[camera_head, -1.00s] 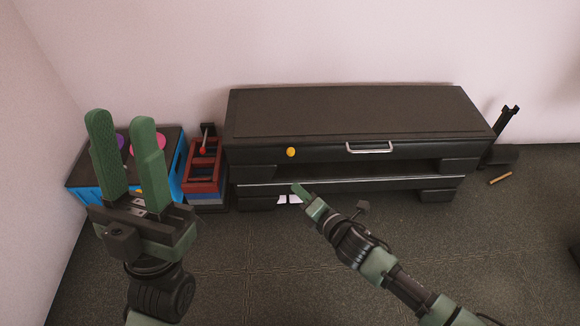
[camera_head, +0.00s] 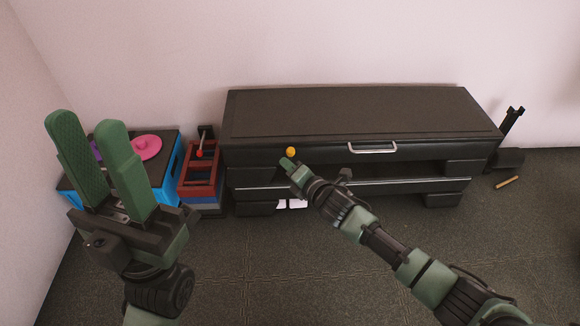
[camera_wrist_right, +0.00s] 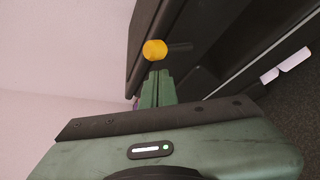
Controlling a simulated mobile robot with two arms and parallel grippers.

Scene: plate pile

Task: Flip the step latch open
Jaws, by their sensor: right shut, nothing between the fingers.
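The dark step unit (camera_head: 350,115) stands against the back wall, with a silver handle (camera_head: 372,148) on its front. A round yellow knob, which looks like the latch (camera_head: 291,151), sits on the front face left of the handle. It also shows in the right wrist view (camera_wrist_right: 154,50). My right gripper (camera_head: 287,162) is shut and empty, its tips just below the yellow latch. In the right wrist view its fingertips (camera_wrist_right: 157,73) point at the knob; whether they touch it I cannot tell. My left gripper (camera_head: 84,123) is open and empty at the left.
A blue-sided box (camera_head: 165,170) with a pink lid-like disc (camera_head: 146,147) stands behind my left gripper. A red crate (camera_head: 200,175) stands between it and the step. White pieces (camera_head: 291,204) lie under the step. A small tan stick (camera_head: 507,182) lies on the floor right.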

